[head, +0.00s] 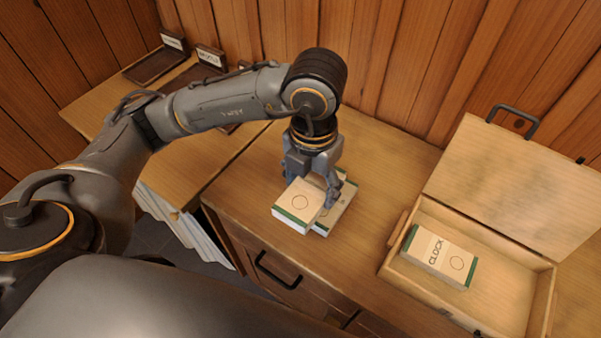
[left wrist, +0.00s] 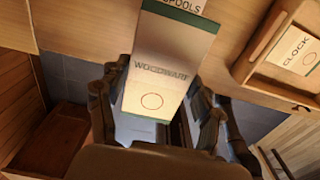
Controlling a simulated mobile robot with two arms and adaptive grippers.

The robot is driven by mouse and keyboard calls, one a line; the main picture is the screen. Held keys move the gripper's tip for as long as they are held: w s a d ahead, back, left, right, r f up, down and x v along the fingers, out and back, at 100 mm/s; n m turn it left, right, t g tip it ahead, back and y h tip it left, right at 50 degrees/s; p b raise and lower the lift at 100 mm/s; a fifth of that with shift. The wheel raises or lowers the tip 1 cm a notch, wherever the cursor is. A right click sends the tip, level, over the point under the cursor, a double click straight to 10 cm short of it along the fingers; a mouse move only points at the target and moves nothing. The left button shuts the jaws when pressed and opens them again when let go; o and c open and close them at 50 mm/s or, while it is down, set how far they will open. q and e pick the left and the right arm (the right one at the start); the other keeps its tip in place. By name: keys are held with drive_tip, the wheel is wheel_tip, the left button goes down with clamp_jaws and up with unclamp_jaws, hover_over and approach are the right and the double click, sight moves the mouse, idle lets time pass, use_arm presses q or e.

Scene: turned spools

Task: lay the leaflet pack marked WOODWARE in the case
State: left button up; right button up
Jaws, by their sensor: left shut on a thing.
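My left gripper (head: 314,186) is shut on the WOODWARE leaflet pack (head: 295,207), a cream pack with green ends and a circle. Its WOODWARE lettering reads clearly in the left wrist view (left wrist: 160,85); in the head view the gripper hides it. I cannot tell whether the two touch. The wooden case (head: 500,290) stands open at the right, lid raised, with a CLOCK pack (head: 440,257) in its left part. My right gripper is not in view.
The case's right part shows bare floor. Counter (head: 375,170) between the packs and the case is clear. The raised lid (head: 520,180) stands at the case's back. Dark labelled trays (head: 155,65) sit on the left bench. A plank wall closes the back.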

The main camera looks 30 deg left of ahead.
sight(317, 203)
use_arm(q)
drive_tip(key=shift+s+d+r, duration=0.4)
drive_tip(key=shift+s+d, duration=0.2)
drive_tip(key=shift+s+d+r, duration=0.35)
drive_tip(key=shift+s+d, duration=0.2)
drive_tip(key=shift+d, duration=0.05)
